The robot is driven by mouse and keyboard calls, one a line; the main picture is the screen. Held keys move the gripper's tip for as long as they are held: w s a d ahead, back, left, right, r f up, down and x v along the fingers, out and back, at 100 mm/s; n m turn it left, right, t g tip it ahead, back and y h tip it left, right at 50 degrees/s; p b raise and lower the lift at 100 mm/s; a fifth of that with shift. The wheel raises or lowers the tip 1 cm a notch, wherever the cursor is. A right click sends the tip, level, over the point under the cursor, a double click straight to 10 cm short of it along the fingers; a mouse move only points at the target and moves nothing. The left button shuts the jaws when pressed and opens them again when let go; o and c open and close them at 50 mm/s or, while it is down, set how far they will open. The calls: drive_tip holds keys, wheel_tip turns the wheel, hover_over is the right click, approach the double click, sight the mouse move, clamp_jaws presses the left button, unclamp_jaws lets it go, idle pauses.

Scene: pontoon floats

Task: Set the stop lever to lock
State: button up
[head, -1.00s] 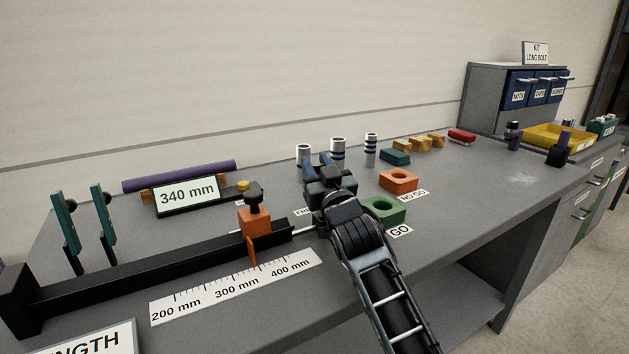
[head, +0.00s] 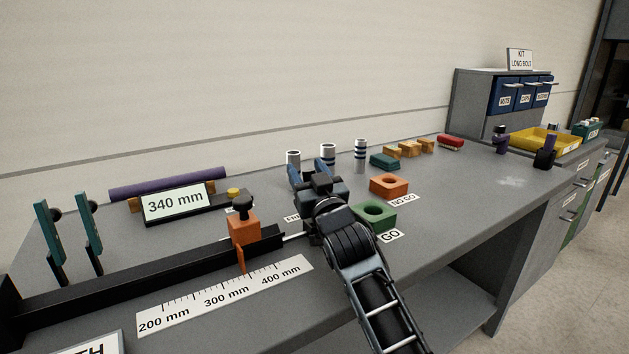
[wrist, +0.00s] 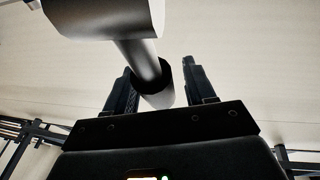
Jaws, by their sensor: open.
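An orange stop block (head: 244,229) with a black knob sits on the black rail (head: 150,272). A thin light rod (head: 293,237) runs from the rail's right end toward my gripper (head: 311,171), whose arm hides what is at its end. A label (head: 292,217) beside my gripper is partly hidden.
Green (head: 374,214) and orange (head: 389,186) holed blocks stand close right of my gripper. Several upright banded tubes (head: 360,154) are behind it. A 340 mm sign (head: 174,202) and purple rod (head: 168,184) lie behind the rail. A ruler plate (head: 224,295) lies in front.

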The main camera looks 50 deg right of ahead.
drive_tip(key=s+a, duration=0.5)
drive_tip(key=s, duration=0.6)
drive_tip(key=shift+s+a+f+b, duration=0.15)
drive_tip(key=shift+s+a+b, duration=0.1)
drive_tip(key=shift+a+b, duration=0.1)
drive_tip(key=shift+c, duration=0.5)
